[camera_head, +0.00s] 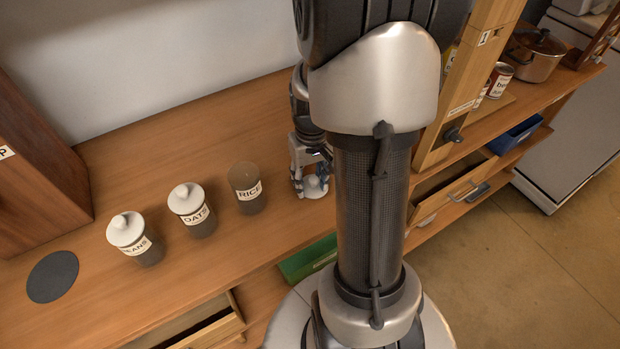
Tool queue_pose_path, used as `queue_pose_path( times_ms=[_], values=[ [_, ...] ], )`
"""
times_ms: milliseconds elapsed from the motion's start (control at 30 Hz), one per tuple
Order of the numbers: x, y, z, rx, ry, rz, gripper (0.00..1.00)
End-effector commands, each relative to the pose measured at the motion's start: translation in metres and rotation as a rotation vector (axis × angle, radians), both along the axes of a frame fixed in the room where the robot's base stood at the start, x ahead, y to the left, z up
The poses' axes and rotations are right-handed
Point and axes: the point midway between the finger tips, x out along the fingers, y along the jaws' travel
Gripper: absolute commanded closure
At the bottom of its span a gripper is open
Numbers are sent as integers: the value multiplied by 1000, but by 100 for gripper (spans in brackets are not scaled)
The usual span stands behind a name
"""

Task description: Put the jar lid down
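A white jar lid with a knob (315,187) is at or just above the wooden counter, right of the rice jar. My gripper (312,176) points down over it with its fingers around the knob. The view is too small to tell whether the fingers are closed on it, or whether the lid touches the counter. The rice jar (247,189) stands upright without a lid. The oats jar (192,211) and the beans jar (136,239) stand to its left, each with a white lid on. My arm hides the counter to the right of the gripper.
A dark round mat (52,277) lies at the counter's left. A wooden cabinet (40,170) stands behind it. Open drawers (200,325) jut out below the front edge. A can (500,79) and a pot (535,52) stand at right. The counter behind the jars is clear.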

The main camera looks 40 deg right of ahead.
Motion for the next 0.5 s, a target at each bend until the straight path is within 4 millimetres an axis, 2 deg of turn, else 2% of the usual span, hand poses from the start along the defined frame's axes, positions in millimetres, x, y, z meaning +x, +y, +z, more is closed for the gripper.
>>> queue_pose_path(
  times_ms=[267, 367, 500],
  values=[
    [0, 0, 5, 0, 0, 0, 61],
    [0, -1, 18, -2, -1, 0, 61],
    [1, -2, 48, -2, -3, 0, 61]
  ],
)
